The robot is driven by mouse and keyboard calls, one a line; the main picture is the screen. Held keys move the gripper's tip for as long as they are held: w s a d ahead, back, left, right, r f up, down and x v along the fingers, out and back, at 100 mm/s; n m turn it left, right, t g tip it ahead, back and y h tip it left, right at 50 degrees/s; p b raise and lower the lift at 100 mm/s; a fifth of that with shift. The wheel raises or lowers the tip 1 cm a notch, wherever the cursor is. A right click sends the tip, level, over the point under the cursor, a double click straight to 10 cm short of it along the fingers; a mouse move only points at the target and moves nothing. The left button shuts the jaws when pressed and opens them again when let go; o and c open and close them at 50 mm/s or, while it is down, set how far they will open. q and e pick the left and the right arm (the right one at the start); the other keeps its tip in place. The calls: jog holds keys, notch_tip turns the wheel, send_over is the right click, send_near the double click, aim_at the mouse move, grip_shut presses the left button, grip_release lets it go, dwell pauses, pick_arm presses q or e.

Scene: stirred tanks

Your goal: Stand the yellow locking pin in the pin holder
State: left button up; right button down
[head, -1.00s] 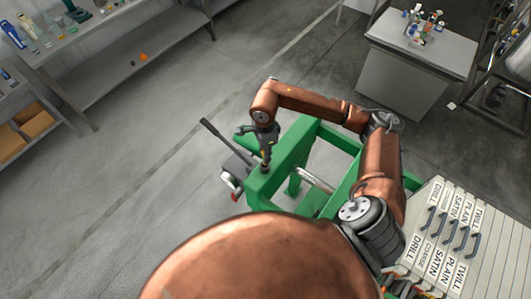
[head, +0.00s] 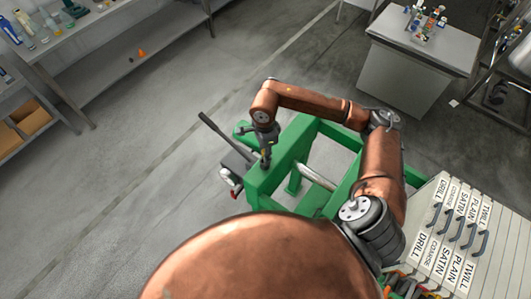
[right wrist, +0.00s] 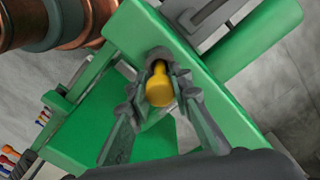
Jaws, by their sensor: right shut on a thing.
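My right gripper (right wrist: 163,82) is shut on the yellow locking pin (right wrist: 160,92), whose rounded end shows between the fingers in the right wrist view. The pin is over a green beam, at a dark grey opening (right wrist: 154,54) beside the fingertips. I cannot tell whether this opening is the pin holder, or whether the pin touches or enters it. In the head view, my right gripper (head: 265,160) points down at the left end of the green frame (head: 291,160). The pin is too small to make out there. My left gripper is out of view.
A dark lever (head: 218,136) sticks up left of the green frame. A cabinet of labelled drawers or panels (head: 455,235) stands at the lower right. A grey table (head: 430,45) with small items stands behind, and shelves (head: 130,55) line the upper left. The floor at left is clear.

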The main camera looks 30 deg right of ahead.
jog(key=shift+f, duration=0.15)
jog(key=c, duration=1.7)
grip_release()
jog(key=shift+o, duration=0.2)
jog(key=r, duration=1.1)
jog(key=shift+w+r, duration=0.2)
jog(key=shift+r, duration=0.3)
jog(key=shift+s, duration=0.1)
